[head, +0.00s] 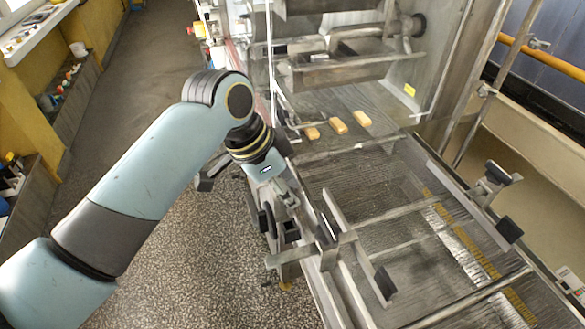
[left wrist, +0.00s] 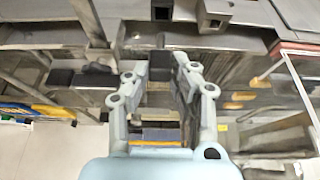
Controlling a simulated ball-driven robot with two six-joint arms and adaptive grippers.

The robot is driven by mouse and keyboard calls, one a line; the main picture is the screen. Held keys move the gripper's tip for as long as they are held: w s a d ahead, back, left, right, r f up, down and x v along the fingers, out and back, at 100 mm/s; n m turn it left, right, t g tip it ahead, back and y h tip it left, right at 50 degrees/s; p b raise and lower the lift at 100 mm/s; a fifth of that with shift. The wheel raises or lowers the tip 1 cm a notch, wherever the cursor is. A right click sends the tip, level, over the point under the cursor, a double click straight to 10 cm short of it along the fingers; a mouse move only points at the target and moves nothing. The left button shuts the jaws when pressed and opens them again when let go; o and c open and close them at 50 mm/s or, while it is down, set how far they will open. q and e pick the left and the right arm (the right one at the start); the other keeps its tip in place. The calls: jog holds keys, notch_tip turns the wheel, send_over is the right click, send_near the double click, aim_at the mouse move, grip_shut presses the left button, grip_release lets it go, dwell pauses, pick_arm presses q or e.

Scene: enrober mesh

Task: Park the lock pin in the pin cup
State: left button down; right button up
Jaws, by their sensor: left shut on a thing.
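My left gripper (head: 286,202) is low at the near side rail of the mesh conveyor, among dark knobs and brackets. In the left wrist view its two fingers (left wrist: 160,78) close around a dark block-like part (left wrist: 160,66). I cannot tell for sure whether this part is the lock pin, as the fingers hide most of it. I cannot make out the pin cup with certainty. A small dark square fitting (head: 290,233) sits on the rail just below the gripper. My right gripper is not in view.
The wire mesh belt (head: 400,255) lies to the right, crossed by metal bars. Several tan bars (head: 337,126) rest on the belt farther back. Black clamp knobs (head: 385,283) stand along the frame. The speckled floor (head: 200,255) left of the machine is clear.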

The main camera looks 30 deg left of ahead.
pick_arm(q)
jog(key=shift+w, duration=0.1)
jog(key=shift+f, duration=0.15)
jog(key=shift+f, duration=0.2)
jog(key=shift+f+b, duration=0.85)
jog(key=shift+f, duration=0.5)
jog(key=shift+f+b, duration=0.3)
jog(key=shift+f, duration=1.1)
jog(key=shift+f, duration=0.55)
